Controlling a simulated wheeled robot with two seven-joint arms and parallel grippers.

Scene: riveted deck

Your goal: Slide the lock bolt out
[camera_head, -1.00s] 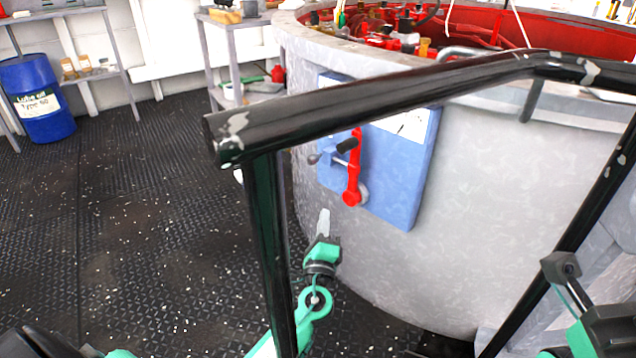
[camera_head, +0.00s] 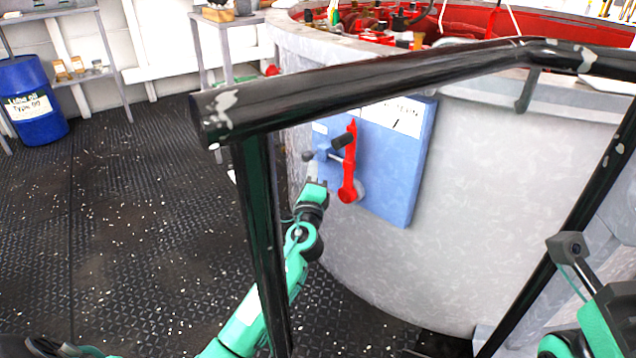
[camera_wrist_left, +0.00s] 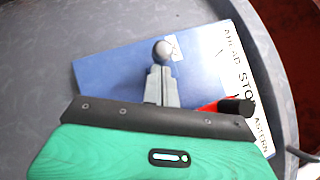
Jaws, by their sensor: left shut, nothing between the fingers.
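The lock bolt's dark round knob (camera_head: 309,156) sticks out at the left of a blue panel (camera_head: 400,190) on the curved grey drum wall. A red lever (camera_head: 348,175) with a black grip (camera_head: 342,141) stands just right of the bolt. My left gripper (camera_head: 313,174) is shut and empty, just below the knob in the head view. In the left wrist view its closed fingers (camera_wrist_left: 160,88) point at the knob (camera_wrist_left: 163,50) and overlap the bolt's shaft; I cannot tell if they touch. The lever's black grip (camera_wrist_left: 237,106) is right of the fingers.
A black chipped handrail (camera_head: 370,90) crosses in front of the drum, its left post (camera_head: 262,230) in front of my left arm. Part of my right arm shows at the right; no fingers show there. A blue barrel (camera_head: 36,105) stands far left. The floor between is clear.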

